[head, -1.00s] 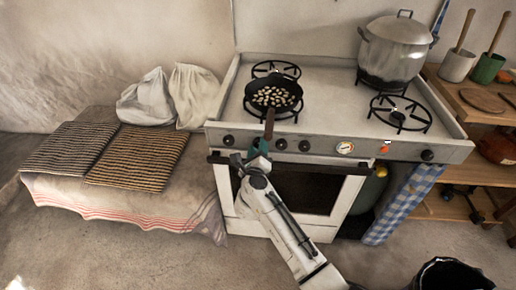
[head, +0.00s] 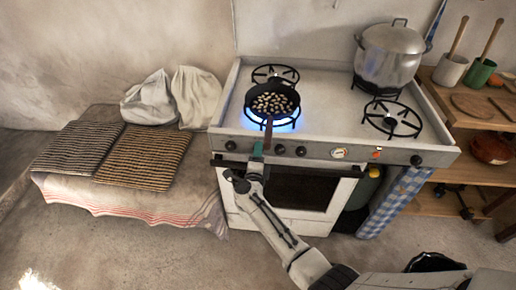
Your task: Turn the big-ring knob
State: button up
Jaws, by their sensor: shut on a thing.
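The stove (head: 335,135) has a row of dark knobs along its front panel. My gripper (head: 257,151) is at this panel, between the leftmost knob (head: 230,146) and the knob (head: 279,149) to its right. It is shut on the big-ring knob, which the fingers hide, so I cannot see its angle. A blue flame (head: 288,124) burns on the front left ring, under a black pan (head: 272,99) of pale pieces. The pan's handle points toward me, just above my gripper.
A big lidded pot (head: 388,55) stands on the back right ring. The front right ring (head: 392,118) is bare. A cloth-covered bench (head: 130,208) stands left of the stove, shelves (head: 470,120) to the right. A black bucket (head: 435,262) is on the floor at front right.

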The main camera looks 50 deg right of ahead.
jog(key=n+p, duration=0.2)
jog(key=n, duration=0.3)
jog(key=shift+p, duration=0.35)
jog(key=shift+n, duration=0.3)
jog(key=o, duration=1.1)
jog(key=shift+c, duration=0.2)
jog(key=shift+a, duration=0.1)
jog(key=p+v, duration=0.2)
jog(key=v, duration=0.8)
jog(key=shift+s+a, duration=0.25)
jog(key=shift+a, duration=0.05)
